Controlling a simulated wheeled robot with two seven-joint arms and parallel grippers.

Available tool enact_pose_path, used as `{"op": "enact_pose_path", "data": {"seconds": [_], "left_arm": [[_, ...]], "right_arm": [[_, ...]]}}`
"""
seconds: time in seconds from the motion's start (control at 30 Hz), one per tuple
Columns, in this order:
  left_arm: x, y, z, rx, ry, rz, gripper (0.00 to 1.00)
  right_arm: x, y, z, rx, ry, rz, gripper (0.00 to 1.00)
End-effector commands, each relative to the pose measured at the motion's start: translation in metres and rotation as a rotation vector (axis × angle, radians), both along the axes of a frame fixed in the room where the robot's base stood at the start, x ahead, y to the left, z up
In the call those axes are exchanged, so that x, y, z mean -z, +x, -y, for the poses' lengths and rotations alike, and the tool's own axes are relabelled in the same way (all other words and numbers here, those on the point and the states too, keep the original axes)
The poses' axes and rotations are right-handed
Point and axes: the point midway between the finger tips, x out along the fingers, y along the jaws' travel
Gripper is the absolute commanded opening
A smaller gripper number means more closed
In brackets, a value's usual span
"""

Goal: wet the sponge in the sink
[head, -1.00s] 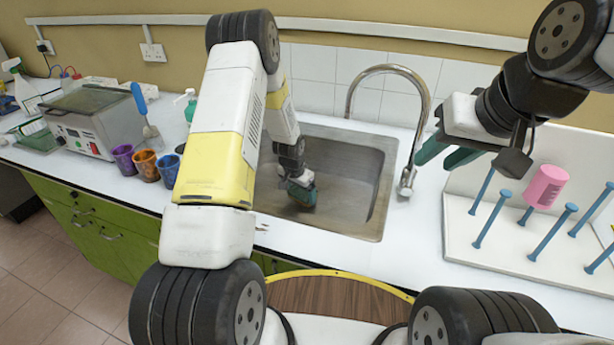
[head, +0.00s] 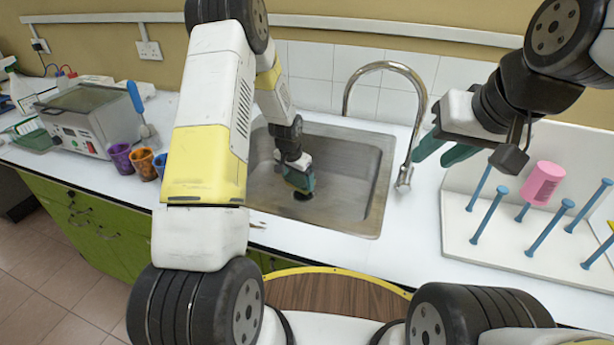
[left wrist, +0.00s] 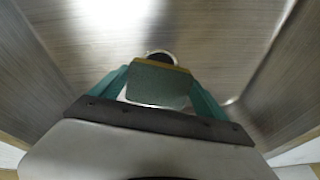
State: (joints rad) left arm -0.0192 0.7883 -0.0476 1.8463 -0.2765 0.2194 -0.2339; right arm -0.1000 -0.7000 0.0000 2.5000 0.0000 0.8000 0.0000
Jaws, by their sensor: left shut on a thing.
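My left gripper (head: 300,183) is down inside the metal sink (head: 350,185), low over its floor. In the left wrist view its teal fingers (left wrist: 160,92) are shut on the sponge (left wrist: 158,86), a grey-green block with a yellowish edge. A round rim, which looks like the drain, shows partly behind the sponge. The sponge cannot be made out clearly in the head view. The curved metal faucet (head: 424,110) stands at the sink's right side, and no water stream shows. My right gripper (head: 444,152) is empty, its fingers apart, to the right of the faucet.
A white peg rack (head: 520,250) with blue pegs and a pink cup (head: 542,184) is on the right. Coloured cups (head: 142,163) and a grey box-shaped device (head: 92,118) stand on the counter at left. The counter strip before the sink is mostly clear.

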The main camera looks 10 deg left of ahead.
Motion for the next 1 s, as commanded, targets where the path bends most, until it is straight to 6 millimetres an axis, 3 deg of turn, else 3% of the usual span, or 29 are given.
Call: {"op": "enact_pose_path", "data": {"seconds": [1.0], "left_arm": [[-0.082, 0.0, 0.0, 0.001, -0.001, 0.002, 0.53]], "right_arm": [[0.0, 0.0, 0.0, 0.0, 0.0, 0.0, 0.36]]}}
